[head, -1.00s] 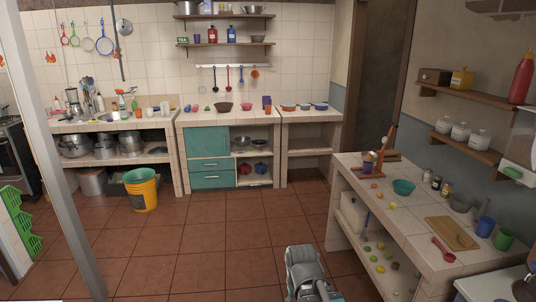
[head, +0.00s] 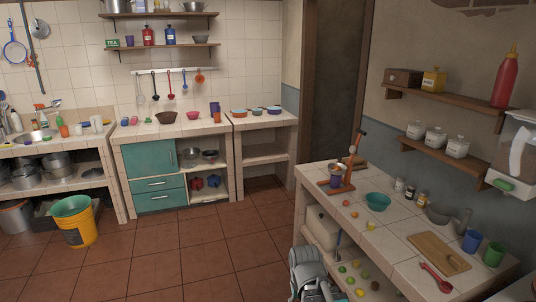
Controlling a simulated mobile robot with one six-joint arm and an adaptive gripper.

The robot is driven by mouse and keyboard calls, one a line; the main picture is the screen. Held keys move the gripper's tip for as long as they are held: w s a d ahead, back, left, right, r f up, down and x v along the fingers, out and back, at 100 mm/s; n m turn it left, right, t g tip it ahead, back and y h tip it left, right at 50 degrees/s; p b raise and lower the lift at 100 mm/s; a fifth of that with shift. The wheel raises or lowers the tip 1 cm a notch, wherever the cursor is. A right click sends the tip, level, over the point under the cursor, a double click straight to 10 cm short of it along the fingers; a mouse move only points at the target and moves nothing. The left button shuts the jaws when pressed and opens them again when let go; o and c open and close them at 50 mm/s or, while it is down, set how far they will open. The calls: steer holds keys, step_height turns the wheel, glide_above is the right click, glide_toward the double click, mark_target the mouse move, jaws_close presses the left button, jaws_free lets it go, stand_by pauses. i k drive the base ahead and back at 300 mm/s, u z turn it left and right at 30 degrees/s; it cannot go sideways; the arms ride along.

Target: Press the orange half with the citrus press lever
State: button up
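The citrus press (head: 350,165) stands at the far end of the tiled counter on the right, with an orange-brown base and a tall lever raised up. My gripper (head: 318,290) is at the bottom edge, low beside the counter and apart from the press. Its fingers are mostly cut off by the frame.
The right counter (head: 398,235) also holds a teal bowl (head: 377,202), jars (head: 411,192), a cutting board (head: 438,252), a red spoon (head: 436,279) and blue and green cups. Open tiled floor (head: 190,260) lies to the left. A yellow bucket (head: 76,225) stands there.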

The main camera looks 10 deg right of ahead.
mark_target(353, 149)
steer(key=z, duration=0.35)
steer(key=i, duration=1.3)
steer(key=z, duration=0.5)
